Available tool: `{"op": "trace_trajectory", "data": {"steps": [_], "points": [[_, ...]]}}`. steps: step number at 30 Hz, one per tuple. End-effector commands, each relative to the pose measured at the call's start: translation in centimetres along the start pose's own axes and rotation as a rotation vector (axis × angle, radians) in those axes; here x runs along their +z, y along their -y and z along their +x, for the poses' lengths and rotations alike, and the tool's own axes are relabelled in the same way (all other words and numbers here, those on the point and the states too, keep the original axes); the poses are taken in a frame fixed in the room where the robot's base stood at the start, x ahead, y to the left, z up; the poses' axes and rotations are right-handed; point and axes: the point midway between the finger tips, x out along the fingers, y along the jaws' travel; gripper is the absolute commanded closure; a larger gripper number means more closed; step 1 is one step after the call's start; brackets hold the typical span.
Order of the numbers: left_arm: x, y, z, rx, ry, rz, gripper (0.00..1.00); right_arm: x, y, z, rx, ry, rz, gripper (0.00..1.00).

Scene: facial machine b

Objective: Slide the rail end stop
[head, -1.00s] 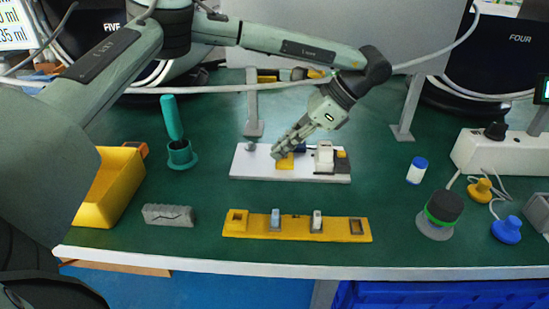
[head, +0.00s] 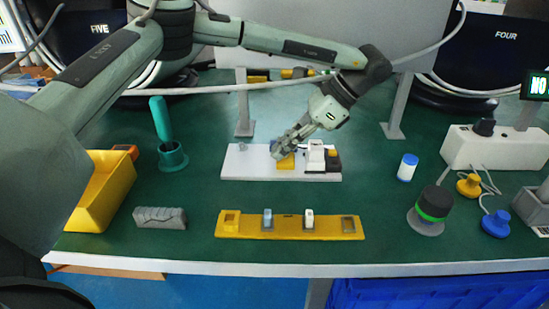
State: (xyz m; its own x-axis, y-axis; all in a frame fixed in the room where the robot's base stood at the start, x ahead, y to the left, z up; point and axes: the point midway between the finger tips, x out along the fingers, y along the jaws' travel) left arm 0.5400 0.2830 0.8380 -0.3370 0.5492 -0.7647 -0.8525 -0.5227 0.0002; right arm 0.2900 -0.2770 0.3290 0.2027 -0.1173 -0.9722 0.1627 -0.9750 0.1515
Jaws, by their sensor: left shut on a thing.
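A white board (head: 250,162) lies on the green table in the middle. On it stands a yellow block (head: 286,163), which I take to be the end stop. Right of it is a white block (head: 316,155) with a dark and yellow part beside it. My left gripper (head: 281,152) reaches down from the upper right and is shut on the yellow block. Its fingers cover the block's top. The gap between the yellow and white blocks looks small; whether they touch cannot be told. My right gripper is not in view.
A yellow strip with small slots (head: 288,235) lies in front of the board. A yellow bin (head: 105,190), a green cup (head: 172,158) and a grey block (head: 160,217) are left.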

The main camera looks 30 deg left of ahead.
Motion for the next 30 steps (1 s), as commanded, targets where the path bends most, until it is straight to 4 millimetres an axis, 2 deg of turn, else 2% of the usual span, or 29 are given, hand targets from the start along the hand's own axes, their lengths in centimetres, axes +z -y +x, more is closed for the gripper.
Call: {"op": "trace_trajectory", "data": {"steps": [15,24,25,27,28,30], "points": [[-1.5,0.1,-1.4,-0.002,-0.001,-0.002,1.00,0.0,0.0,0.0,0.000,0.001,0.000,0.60],[-1.6,0.1,-1.4,-0.002,-0.001,-0.001,1.00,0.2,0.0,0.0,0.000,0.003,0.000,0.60],[-1.6,0.1,-1.4,-0.002,-0.001,-0.001,0.90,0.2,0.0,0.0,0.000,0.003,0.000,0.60],[-1.6,0.0,-1.4,-0.001,-0.001,-0.001,0.81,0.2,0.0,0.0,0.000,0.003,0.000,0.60],[-1.6,0.0,-1.4,-0.001,-0.001,-0.001,0.78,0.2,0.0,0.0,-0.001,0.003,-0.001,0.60],[-1.6,0.0,-1.4,-0.001,-0.001,-0.001,0.78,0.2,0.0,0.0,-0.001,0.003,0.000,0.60]]}}
